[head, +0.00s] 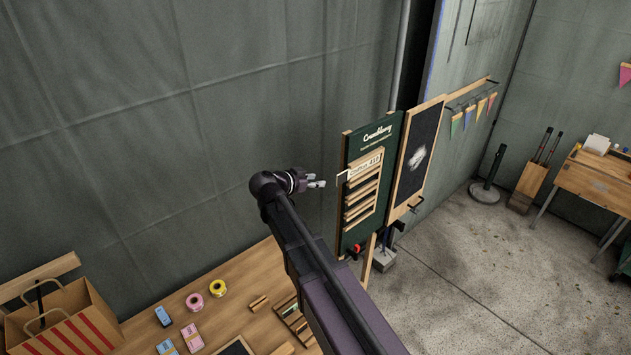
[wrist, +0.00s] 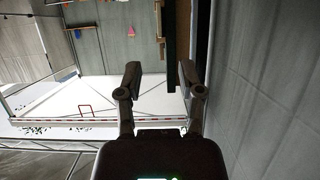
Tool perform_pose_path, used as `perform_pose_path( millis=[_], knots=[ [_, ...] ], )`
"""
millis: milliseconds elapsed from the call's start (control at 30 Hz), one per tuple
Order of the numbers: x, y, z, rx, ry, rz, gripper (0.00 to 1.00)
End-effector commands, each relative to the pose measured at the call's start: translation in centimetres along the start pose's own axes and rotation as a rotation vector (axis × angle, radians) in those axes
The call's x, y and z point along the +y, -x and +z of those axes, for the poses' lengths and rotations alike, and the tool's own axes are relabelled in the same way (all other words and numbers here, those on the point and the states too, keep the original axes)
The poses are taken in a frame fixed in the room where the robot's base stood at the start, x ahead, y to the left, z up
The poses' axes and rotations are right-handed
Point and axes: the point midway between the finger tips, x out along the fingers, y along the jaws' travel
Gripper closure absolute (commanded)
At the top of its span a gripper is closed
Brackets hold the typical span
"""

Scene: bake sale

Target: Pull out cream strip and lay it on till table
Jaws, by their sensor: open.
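The cream strip (head: 365,165), with dark lettering, sits in the top slot of the wooden rack on a dark green board (head: 385,135). Its left end sticks out past the rack. My gripper (head: 317,183) is open and empty, just left of the strip and apart from it. In the wrist view my gripper (wrist: 159,68) shows two spread fingers, with the board's dark edge (wrist: 171,45) ahead between them. The strip cannot be made out there. A wooden table (head: 235,285) is at the lower left; I cannot tell whether it is the till table.
A black chalkboard (head: 415,150) adjoins the green board. A wooden desk (head: 595,180) stands far right. Fabric wall (head: 200,120) closes the left; the concrete floor (head: 470,270) is mostly clear.

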Motion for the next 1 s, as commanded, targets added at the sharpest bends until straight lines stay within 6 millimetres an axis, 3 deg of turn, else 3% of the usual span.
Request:
perform_pose_path(
  millis=[1000],
  knots=[
    [-0.1, -12.2, 0.2, -0.001, 0.000, -0.001, 0.51]
  ],
)
